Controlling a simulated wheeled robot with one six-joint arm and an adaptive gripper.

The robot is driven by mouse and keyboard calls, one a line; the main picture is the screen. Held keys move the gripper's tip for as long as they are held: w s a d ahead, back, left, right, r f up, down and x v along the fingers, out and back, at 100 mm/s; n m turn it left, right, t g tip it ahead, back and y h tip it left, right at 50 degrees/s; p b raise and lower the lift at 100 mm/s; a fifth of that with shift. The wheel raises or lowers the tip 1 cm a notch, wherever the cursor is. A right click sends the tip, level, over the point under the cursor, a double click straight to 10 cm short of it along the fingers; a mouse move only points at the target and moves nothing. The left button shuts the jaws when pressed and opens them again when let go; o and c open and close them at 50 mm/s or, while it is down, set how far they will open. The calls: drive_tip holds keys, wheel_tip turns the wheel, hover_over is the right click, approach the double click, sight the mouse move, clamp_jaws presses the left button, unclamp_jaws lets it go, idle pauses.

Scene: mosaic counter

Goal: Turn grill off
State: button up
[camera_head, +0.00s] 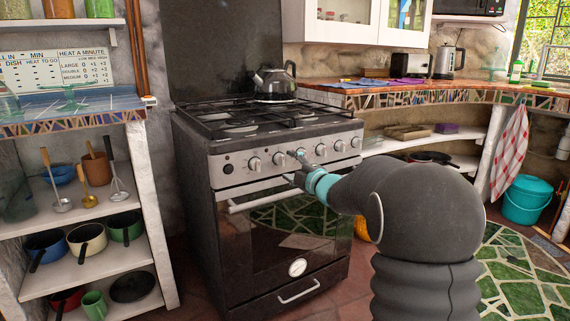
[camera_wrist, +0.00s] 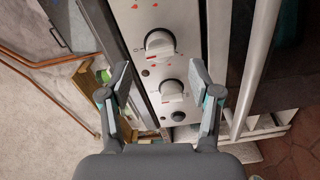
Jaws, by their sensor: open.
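The stove (camera_head: 262,200) has a steel front panel with a row of round knobs. My gripper (camera_head: 295,167) is in front of the panel's middle, above the oven door handle. In the wrist view my gripper (camera_wrist: 158,68) has its two fingers spread apart with nothing held. A white knob (camera_wrist: 172,90) shows between the fingers, and another knob (camera_wrist: 159,43) with red marks around it lies just beyond the fingertips. I cannot tell whether a finger touches a knob. No readable label shows which knob is the grill's.
The oven door handle (camera_head: 262,196) runs across below the knobs and also shows in the wrist view (camera_wrist: 253,70). A dark kettle (camera_head: 274,83) stands on the hob. Open shelves (camera_head: 92,262) with pots stand left of the stove, and a tiled counter (camera_head: 410,94) is at right.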

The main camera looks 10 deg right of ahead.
drive_tip(key=v, duration=0.7)
drive_tip(key=shift+s, duration=0.1)
drive_tip(key=s+d+f+m+g+h, duration=0.1)
drive_tip(key=d+f+m+g+h, duration=0.2)
drive_tip(key=d+f+m+h, duration=0.45)
drive_tip(key=s+d+f+m+g+h, duration=0.25)
drive_tip(key=s+f+m+g, duration=0.2)
drive_tip(key=s+m, duration=0.35)
drive_tip(key=s+a+m+g+y+p, duration=0.1)
drive_tip(key=s+a+m+g, duration=0.2)
drive_tip(key=s, duration=0.8)
drive_tip(key=s+a+m+g+y+p, duration=0.15)
drive_tip(key=s+a, duration=0.35)
drive_tip(key=s, duration=0.5)
drive_tip(key=s+a+r+p, duration=0.1)
drive_tip(key=s+a+r, duration=0.2)
drive_tip(key=s+a, duration=0.1)
drive_tip(key=s+a+r+y+p, duration=0.1)
drive_tip(key=s+a+r, duration=0.2)
drive_tip(key=s, duration=0.4)
drive_tip(key=shift+a+t+p, duration=0.3)
drive_tip(key=shift+a, duration=0.15)
